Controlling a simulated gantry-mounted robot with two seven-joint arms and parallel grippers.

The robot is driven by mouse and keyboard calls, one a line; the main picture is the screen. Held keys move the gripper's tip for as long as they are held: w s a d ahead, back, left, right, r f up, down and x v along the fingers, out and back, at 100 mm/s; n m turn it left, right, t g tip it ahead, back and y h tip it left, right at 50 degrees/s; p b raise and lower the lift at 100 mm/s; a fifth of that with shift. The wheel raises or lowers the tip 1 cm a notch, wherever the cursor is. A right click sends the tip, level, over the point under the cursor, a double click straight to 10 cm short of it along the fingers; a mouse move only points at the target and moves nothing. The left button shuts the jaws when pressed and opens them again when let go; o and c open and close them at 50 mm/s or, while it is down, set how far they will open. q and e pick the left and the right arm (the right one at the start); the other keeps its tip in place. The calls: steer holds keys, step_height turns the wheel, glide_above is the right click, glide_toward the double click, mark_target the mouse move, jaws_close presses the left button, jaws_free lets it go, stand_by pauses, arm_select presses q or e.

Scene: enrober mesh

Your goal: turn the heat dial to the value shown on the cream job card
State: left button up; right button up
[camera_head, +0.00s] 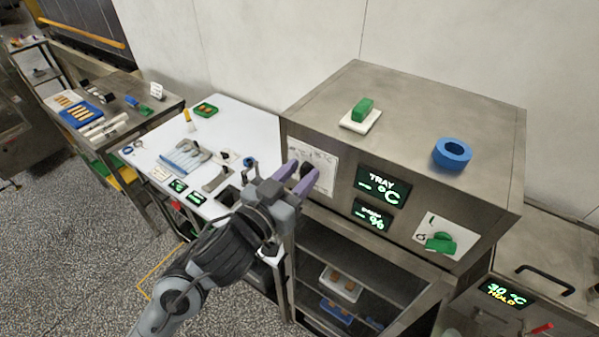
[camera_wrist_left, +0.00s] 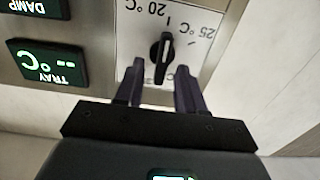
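The heat dial is a black elongated knob (camera_wrist_left: 161,58) on a white scale plate (camera_wrist_left: 190,20), which shows upside down in the left wrist view. "20 °C" and "25 °C" are readable, and the knob's white line points towards the tick between them. In the head view the plate (camera_head: 325,163) is on the cabinet's left front. My left gripper (camera_head: 304,172) has purple fingers and is open. In the left wrist view its fingertips (camera_wrist_left: 158,80) lie either side of the knob's near end; contact cannot be told. A small cream card (camera_head: 160,173) lies on the white table, its text unreadable. My right gripper is out of view.
The TRAY °C display (camera_head: 382,185) is right of the dial, with a percent display (camera_head: 371,215) below. A green switch (camera_head: 440,243) is farther right. A blue ring (camera_head: 452,153) and a green block (camera_head: 362,110) are on the cabinet top. Tools crowd the white table (camera_head: 245,125).

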arm_select(q)
steer(key=shift+w+d, duration=0.1)
steer(key=shift+w, duration=0.05)
jaws_close()
stand_by(0.4)
steer(key=m, duration=0.2)
steer(key=shift+d+m, duration=0.15)
steer(key=shift+m, duration=0.25)
steer(key=m+b, duration=0.1)
steer(key=m, duration=0.1)
steer(key=shift+d+f+m, duration=0.1)
steer(key=shift+f+m, duration=0.05)
steer(key=shift+m, duration=0.15)
steer(key=m+b, duration=0.1)
steer(key=m, duration=0.1)
steer(key=m+b, duration=0.1)
steer(key=m, duration=0.1)
steer(key=m+b, duration=0.1)
steer(key=m, duration=0.1)
steer(key=shift+s+d+f, duration=0.2)
steer(key=shift+s+d, duration=0.05)
steer(key=shift+s, duration=0.1)
steer(key=shift+m, duration=0.3)
